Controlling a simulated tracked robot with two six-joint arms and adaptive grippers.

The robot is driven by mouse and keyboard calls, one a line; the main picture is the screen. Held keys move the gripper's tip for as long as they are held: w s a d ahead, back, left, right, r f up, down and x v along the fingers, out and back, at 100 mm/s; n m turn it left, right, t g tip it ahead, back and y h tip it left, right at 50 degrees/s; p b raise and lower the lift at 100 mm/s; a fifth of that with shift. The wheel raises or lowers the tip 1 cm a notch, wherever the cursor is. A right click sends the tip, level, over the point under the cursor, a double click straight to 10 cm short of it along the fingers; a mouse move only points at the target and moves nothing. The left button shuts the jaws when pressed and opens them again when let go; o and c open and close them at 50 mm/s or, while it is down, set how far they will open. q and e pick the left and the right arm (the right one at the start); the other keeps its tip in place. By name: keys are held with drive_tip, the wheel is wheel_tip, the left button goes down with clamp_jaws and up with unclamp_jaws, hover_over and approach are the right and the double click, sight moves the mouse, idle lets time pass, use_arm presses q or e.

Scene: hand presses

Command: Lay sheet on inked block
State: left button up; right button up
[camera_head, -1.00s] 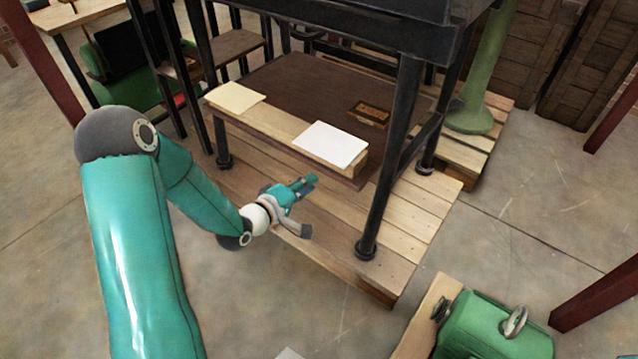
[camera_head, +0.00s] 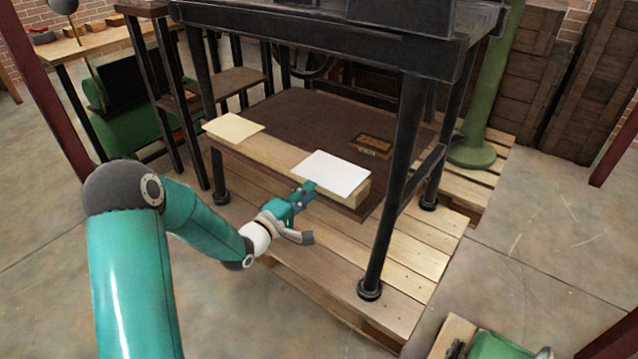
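A white sheet (camera_head: 332,173) lies flat on the right end of a pale wooden board (camera_head: 262,157) along the front of the press's brown shelf. A cream sheet (camera_head: 232,127) lies on the board's left end. A small brown block (camera_head: 372,144) with a lighter top lies on the shelf behind the white sheet; it looks like the inked block. My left gripper (camera_head: 306,191) is at the white sheet's front left edge, its tips overlapping that edge in the picture. I cannot tell whether its fingers are apart or touch the sheet. My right gripper is not in view.
Black press legs (camera_head: 397,180) stand right of the sheet, with the heavy press frame (camera_head: 330,40) overhead. A slatted wooden pallet (camera_head: 340,255) lies below. A green machine (camera_head: 500,345) is at the bottom right. The brown shelf (camera_head: 300,113) is mostly bare.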

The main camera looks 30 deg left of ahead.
sight(322, 180)
use_arm(q)
drive_tip(key=shift+w+d+b, duration=0.15)
drive_tip(key=shift+w+b, duration=0.15)
drive_tip(key=shift+w, duration=1.55)
drive_tip(key=shift+c, duration=0.4)
clamp_jaws()
wheel_tip(322, 180, up, 3)
drive_tip(key=shift+p, duration=0.85)
drive_tip(key=shift+s, duration=0.1)
